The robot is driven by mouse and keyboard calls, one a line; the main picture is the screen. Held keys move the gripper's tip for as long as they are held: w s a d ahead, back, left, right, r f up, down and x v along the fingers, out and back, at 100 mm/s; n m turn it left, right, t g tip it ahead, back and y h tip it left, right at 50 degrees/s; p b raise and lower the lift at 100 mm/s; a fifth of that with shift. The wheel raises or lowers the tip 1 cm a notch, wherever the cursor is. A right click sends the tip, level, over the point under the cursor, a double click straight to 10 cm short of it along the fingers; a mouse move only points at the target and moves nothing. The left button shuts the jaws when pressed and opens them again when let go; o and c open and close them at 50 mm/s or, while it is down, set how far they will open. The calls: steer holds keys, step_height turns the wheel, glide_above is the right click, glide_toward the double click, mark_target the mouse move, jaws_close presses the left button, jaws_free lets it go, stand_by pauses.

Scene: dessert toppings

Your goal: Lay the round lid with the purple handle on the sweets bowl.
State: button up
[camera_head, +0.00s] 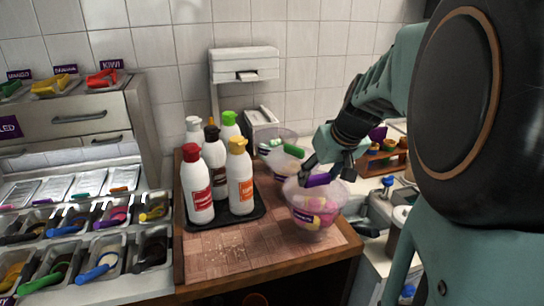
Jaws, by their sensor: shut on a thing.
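The sweets bowl (316,220) is clear and holds pink, yellow and purple sweets. It stands on the right part of the wooden counter. My gripper (316,178) is directly above it, pointing down to the left, and is shut on the purple handle (317,180) of the round lid. The lid itself is clear and hard to make out against the bowl's rim. It appears to be over the bowl's mouth, at or very near the rim. I cannot tell whether it rests there. The fingers partly hide the handle.
Several capped sauce bottles (239,178) stand on a black tray (222,219) left of the bowl. Topping bins (90,220) are at the left.

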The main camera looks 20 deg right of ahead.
steer(key=shift+s+f, duration=0.1)
steer(key=shift+f, duration=0.15)
steer(key=o, duration=1.3)
steer(key=shift+r, duration=0.1)
steer(key=shift+r+p, duration=2.35)
steer(key=shift+r, duration=1.2)
